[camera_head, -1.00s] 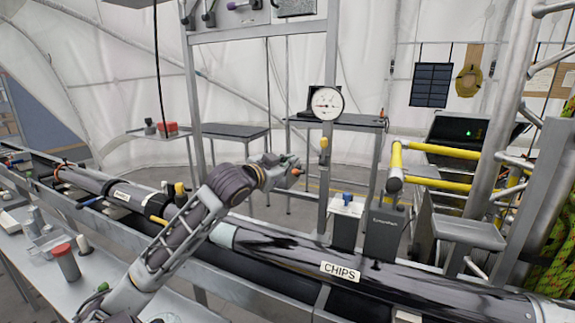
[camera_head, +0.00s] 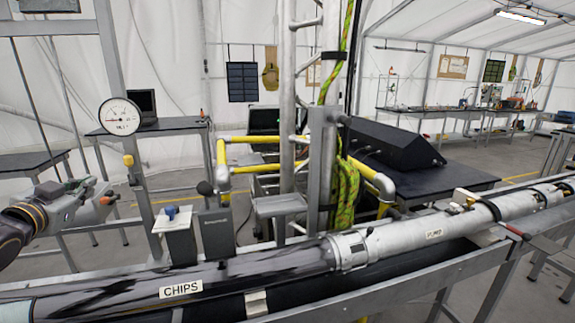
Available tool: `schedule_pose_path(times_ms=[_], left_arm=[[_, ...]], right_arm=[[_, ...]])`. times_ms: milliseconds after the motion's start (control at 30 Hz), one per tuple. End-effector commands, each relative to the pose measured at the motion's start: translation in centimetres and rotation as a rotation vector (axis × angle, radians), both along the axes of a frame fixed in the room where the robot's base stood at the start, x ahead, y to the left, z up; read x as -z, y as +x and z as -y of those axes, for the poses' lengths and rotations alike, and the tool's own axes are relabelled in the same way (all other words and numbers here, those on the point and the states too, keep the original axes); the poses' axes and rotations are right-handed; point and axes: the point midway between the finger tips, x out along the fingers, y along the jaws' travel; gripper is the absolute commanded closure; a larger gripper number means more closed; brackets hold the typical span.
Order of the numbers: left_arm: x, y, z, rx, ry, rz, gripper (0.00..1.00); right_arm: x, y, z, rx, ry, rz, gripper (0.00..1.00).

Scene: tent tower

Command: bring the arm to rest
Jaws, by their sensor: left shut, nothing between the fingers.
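My left arm comes in from the left edge in the head view. Its gripper (camera_head: 105,194) is shut and empty, held in the air above and behind the long tube. It is in front of the post with the gauge and touches nothing that I can see. My right gripper is not in view.
A long tube with a CHIPS label (camera_head: 181,289) lies along a metal rail across the front. A round gauge (camera_head: 120,117), a grey box (camera_head: 217,233) and yellow railings (camera_head: 250,139) stand behind it. A green rope (camera_head: 344,190) hangs from a mast. Tables stand far right.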

Motion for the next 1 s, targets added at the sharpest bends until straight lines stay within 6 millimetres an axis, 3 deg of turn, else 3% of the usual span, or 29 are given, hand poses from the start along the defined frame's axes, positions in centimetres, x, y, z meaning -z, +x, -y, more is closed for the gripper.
schedule_pose_path(times_ms=[100, 1000], left_arm=[[-1.8, 0.0, 0.0, 0.0, 0.0, 0.0, 1.0], [-11.0, 0.0, 0.0, 0.0, 0.0, 0.0, 1.0]], right_arm=[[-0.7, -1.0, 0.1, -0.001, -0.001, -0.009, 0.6], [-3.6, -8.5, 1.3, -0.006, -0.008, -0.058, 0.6]])
